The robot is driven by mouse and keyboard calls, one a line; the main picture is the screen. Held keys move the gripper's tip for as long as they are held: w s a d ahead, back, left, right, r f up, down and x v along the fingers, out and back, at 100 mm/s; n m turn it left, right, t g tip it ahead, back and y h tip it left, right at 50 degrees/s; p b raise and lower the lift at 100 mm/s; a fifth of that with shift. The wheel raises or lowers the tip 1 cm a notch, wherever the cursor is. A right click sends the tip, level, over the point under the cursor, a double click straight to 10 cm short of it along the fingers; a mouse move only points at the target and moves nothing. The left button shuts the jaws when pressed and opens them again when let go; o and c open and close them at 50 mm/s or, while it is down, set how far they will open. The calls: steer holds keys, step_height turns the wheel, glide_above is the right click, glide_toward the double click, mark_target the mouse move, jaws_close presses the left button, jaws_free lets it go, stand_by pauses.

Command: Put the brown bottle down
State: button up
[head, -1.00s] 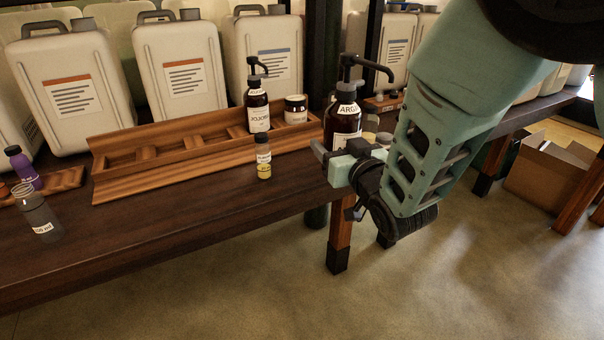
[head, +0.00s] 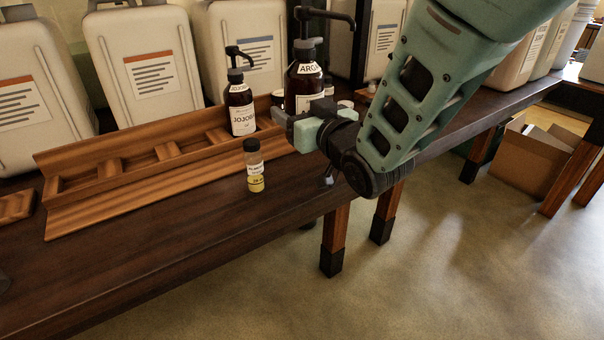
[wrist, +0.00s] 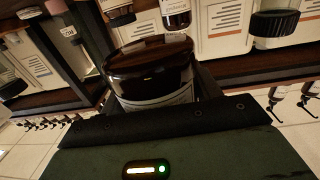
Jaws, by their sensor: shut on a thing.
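The brown bottle (head: 304,76) has a black pump and a white label starting "ARG". It stands upright in my gripper (head: 307,116), right of the wooden rack's end, above or at the dark table. My gripper is shut on its lower part. Its base is hidden behind the gripper, so I cannot tell whether it touches anything. In the wrist view the bottle's brown glass (wrist: 150,62) and part of its label fill the space between the fingers.
A wooden rack (head: 85,215) with open compartments lies on the table (head: 170,245). A brown jojoba pump bottle (head: 240,108) stands at its right part. A small yellow vial (head: 254,168) stands in front. Large white jugs (head: 140,75) line the back. The table front is clear.

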step_height(320, 180, down, 9)
steer(key=shift+f+b, duration=0.2)
steer(key=shift+b, duration=0.85)
steer(key=shift+f, duration=0.15)
steer(key=o, duration=1.4)
steer(key=shift+o, duration=0.2)
steer(key=shift+f, duration=0.1)
steer(key=p+v, duration=1.4)
steer(key=v, duration=0.3)
steer(key=shift+s+a, duration=0.15)
steer(key=shift+s, duration=0.25)
